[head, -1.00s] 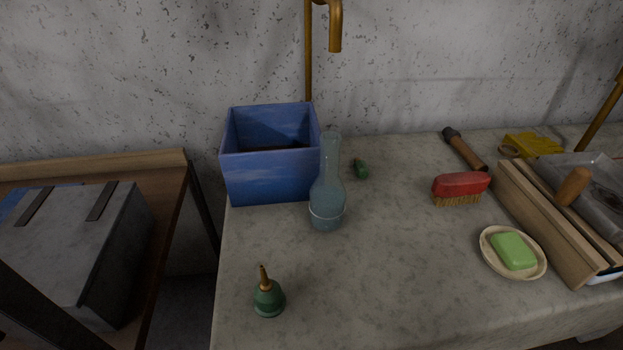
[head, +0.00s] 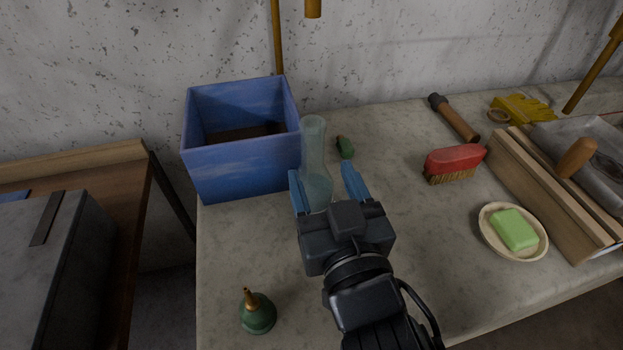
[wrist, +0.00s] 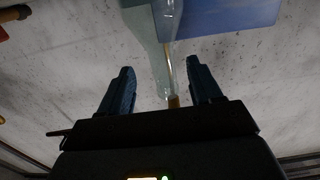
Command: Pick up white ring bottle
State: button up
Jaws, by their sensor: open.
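The bottle (head: 314,160) is clear bluish glass with a long neck and a rounded body. It stands upright on the stone counter, against or just in front of the blue box. Its white ring, around the lower body a second ago, is now hidden behind my gripper. My gripper (head: 324,180) is open, its two blue fingers pointing toward the bottle, in the head view one on each side of its lower body. In the wrist view the glass bottle (wrist: 168,50) shows at the top, ahead of and between the fingers. I cannot tell whether they touch it.
The blue box (head: 240,165) stands behind and left of the bottle. A green oil can (head: 258,314) is at front left. A small green object (head: 345,147), a red brush (head: 454,163) and a soap dish (head: 487,236) lie to the right. The counter between is clear.

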aim_at(315, 166)
jog(key=shift+p+x, duration=0.3)
jog(key=shift+x, duration=2.35)
jog(key=shift+a+f, duration=0.1)
jog(key=shift+a, duration=0.05)
jog(key=shift+c, duration=0.3)
grip_shut()
